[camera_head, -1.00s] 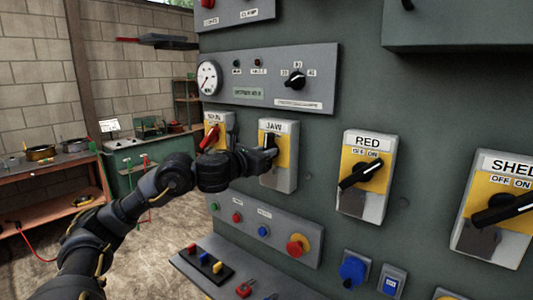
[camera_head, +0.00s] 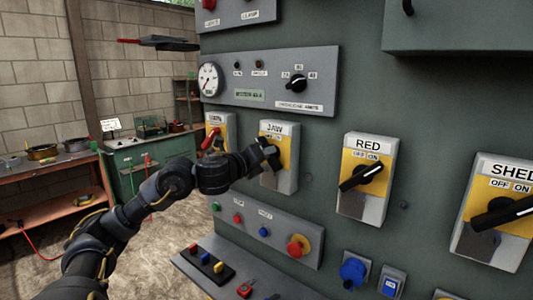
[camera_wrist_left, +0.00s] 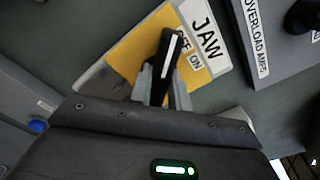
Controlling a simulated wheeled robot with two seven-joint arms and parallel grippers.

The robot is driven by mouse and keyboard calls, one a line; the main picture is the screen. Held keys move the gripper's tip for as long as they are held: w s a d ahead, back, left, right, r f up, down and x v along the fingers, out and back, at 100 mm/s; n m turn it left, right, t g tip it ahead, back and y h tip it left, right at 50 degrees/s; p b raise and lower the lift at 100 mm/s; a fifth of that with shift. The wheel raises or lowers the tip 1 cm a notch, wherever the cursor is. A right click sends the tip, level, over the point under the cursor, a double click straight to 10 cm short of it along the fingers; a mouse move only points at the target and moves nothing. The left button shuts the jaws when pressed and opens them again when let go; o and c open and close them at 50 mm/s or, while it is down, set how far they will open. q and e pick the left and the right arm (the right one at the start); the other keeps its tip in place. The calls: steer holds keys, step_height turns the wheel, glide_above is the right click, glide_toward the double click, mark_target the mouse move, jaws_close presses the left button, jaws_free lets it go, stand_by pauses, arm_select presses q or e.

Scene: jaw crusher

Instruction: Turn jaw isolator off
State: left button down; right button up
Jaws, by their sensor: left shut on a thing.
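The jaw isolator (camera_head: 285,180) is a yellow and grey switch box labelled JAW on the green panel, left of the RED isolator. My left gripper (camera_head: 268,158) is at its front and covers most of its handle in the head view. In the left wrist view the black handle (camera_wrist_left: 171,45) with a white stripe stands between the fingers of my left gripper (camera_wrist_left: 163,85), which is shut on it. There the handle tip lies near the OFF and ON marks, partly covering the OFF text. My right gripper is not in view.
The RED isolator (camera_head: 366,180) and the SHED isolator (camera_head: 497,213) are to the right. Another isolator with a red handle (camera_head: 209,138) is just left. A button panel (camera_head: 265,228) lies below and a gauge panel (camera_head: 270,80) above.

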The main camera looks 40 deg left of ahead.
arm_select(q)
steer(key=shift+n, duration=0.4)
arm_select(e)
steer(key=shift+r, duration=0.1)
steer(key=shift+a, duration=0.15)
arm_select(q)
steer(key=c, duration=1.3)
jaws_free()
steer(key=shift+s, duration=0.1)
steer(key=s+b, duration=0.7)
steer(key=s, duration=0.3)
steer(key=shift+s+d, duration=0.1)
steer(key=shift+s, duration=0.25)
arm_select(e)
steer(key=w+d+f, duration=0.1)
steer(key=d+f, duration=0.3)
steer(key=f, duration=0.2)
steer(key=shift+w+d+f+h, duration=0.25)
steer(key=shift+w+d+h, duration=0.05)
